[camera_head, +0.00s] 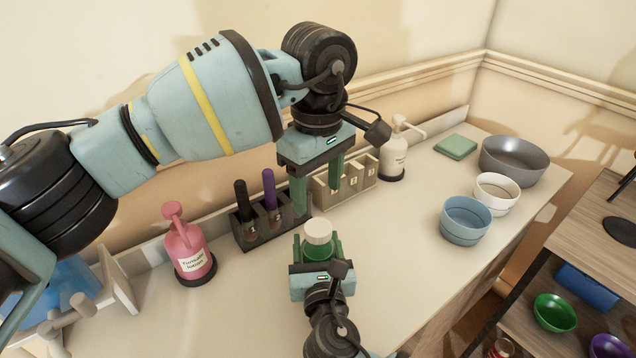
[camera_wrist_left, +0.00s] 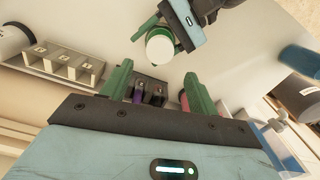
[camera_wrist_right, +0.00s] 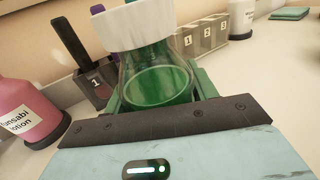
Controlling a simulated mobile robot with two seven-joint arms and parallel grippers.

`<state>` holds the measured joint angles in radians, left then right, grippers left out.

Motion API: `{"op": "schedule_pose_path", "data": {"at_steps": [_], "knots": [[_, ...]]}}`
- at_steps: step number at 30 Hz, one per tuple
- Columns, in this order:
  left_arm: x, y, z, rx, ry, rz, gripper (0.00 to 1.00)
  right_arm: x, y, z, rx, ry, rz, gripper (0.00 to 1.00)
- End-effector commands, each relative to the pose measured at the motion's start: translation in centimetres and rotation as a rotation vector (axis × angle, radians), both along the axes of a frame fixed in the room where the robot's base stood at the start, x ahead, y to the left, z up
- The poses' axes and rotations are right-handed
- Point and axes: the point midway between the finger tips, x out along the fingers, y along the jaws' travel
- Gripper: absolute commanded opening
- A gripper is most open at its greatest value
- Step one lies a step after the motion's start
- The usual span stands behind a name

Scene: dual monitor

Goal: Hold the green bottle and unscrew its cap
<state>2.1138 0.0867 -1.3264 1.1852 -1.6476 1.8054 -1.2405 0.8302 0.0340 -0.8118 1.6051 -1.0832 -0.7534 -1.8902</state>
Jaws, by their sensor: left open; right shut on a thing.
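The green bottle (camera_wrist_right: 155,85) is a translucent flask standing upright between the fingers of my right gripper (camera_head: 319,250), which is shut on it. Its white cap (camera_head: 318,232) sits on top, and it also shows in the left wrist view (camera_wrist_left: 160,45). In the right wrist view the ribbed cap (camera_wrist_right: 133,25) is on the bottle's neck. My left gripper (camera_head: 318,190) is open and empty, fingers pointing down, above and behind the bottle. In the left wrist view its fingers (camera_wrist_left: 160,90) are spread apart, with the cap beyond them. The bottle's base is hidden in the head view.
Behind stand a dark rack (camera_head: 268,230) with black and purple holders, a numbered beige box (camera_head: 345,186), a pink bottle (camera_head: 188,250) and a white bottle (camera_head: 393,160). Bowls (camera_head: 466,222) stand at the right. The counter (camera_head: 400,245) between them and my right gripper is clear.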

Motion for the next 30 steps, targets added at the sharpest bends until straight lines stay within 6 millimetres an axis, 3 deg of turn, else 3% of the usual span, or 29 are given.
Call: {"op": "schedule_pose_path", "data": {"at_steps": [6, 12, 23, 30], "knots": [[0.0, 0.0, 0.0, 0.000, 0.000, -0.327, 0.60, 0.0, 0.0, 0.0, 0.000, 0.001, 0.000, 0.00], [0.0, 0.0, 0.0, 0.000, 0.000, -0.515, 0.60, 0.0, 0.0, 0.0, 0.000, 0.001, 0.000, 0.00], [0.0, 0.0, -0.2, 0.001, 0.001, -0.576, 0.60, 0.0, 0.0, 0.0, 0.000, 0.001, 0.000, 0.00], [0.0, 0.1, -2.8, 0.001, 0.004, -0.574, 0.60, 0.0, 0.0, 0.0, 0.000, 0.000, 0.000, 0.00]]}}
